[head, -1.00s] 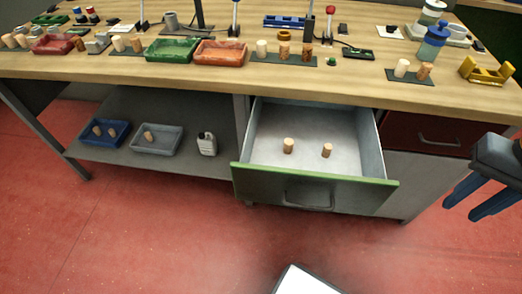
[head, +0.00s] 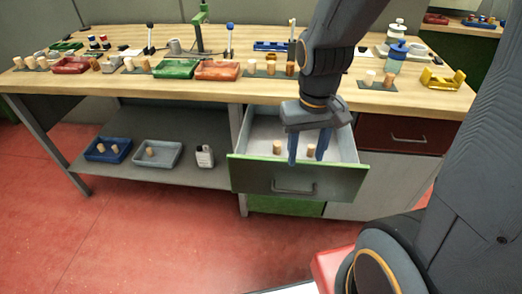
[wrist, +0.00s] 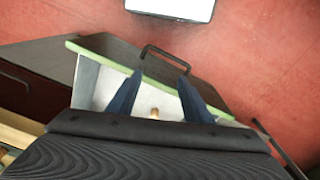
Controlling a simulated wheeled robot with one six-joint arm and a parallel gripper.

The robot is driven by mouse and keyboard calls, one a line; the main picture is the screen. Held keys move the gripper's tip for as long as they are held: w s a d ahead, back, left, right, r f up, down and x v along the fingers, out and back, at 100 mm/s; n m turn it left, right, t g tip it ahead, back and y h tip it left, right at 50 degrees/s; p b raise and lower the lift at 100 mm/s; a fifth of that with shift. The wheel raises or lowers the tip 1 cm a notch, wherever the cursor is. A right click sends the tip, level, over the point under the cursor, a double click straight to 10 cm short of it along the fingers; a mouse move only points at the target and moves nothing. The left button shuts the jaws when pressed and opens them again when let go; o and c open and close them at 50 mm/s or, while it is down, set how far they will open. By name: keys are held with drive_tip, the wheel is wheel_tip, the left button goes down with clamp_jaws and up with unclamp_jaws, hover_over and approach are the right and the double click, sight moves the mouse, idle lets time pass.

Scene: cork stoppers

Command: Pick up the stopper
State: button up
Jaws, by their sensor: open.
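Two cork stoppers stand in the open drawer (head: 345,145): a left one (head: 277,147) and a right one (head: 310,151). My gripper (head: 307,158) is open, its two blue fingers pointing down at the drawer. In the head view the right stopper shows between the fingers, and the left one shows just left of the left finger. In the wrist view one stopper (wrist: 154,113) shows between the open fingers (wrist: 160,78), partly hidden by the gripper body. I see no contact, and the height of the fingertips above the drawer floor is hard to tell.
The drawer's green-edged front (head: 290,178) stands before the stoppers. The wooden bench top (head: 215,92) above holds trays, bottles and more stoppers. Left of the drawer, a low shelf holds a blue tray (head: 91,154), a grey tray (head: 172,163) and a white jug (head: 204,157).

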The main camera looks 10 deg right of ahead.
drive_tip(key=w+d+f+t+p, duration=0.2)
drive_tip(key=w+f+p, duration=0.2)
drive_tip(key=w, duration=0.8)
drive_tip(key=n+t+p, duration=0.2)
approach(278, 143)
drive_tip(key=x, duration=0.2)
drive_tip(key=shift+w+f+y, duration=0.2)
drive_tip(key=shift+w+f, duration=0.2)
drive_tip(key=shift+f, duration=0.25)
drive_tip(key=shift+w+f+y, duration=0.2)
drive_tip(key=shift+w+f, duration=0.2)
drive_tip(key=shift+f, duration=0.3)
drive_tip(key=shift+s+p+x, duration=0.2)
drive_tip(key=shift+p+x, duration=0.2)
drive_tip(key=shift+x, duration=2.2)
drive_tip(key=shift+d+f, duration=0.1)
drive_tip(key=shift+c, duration=0.3)
drive_tip(key=c, duration=1.1)
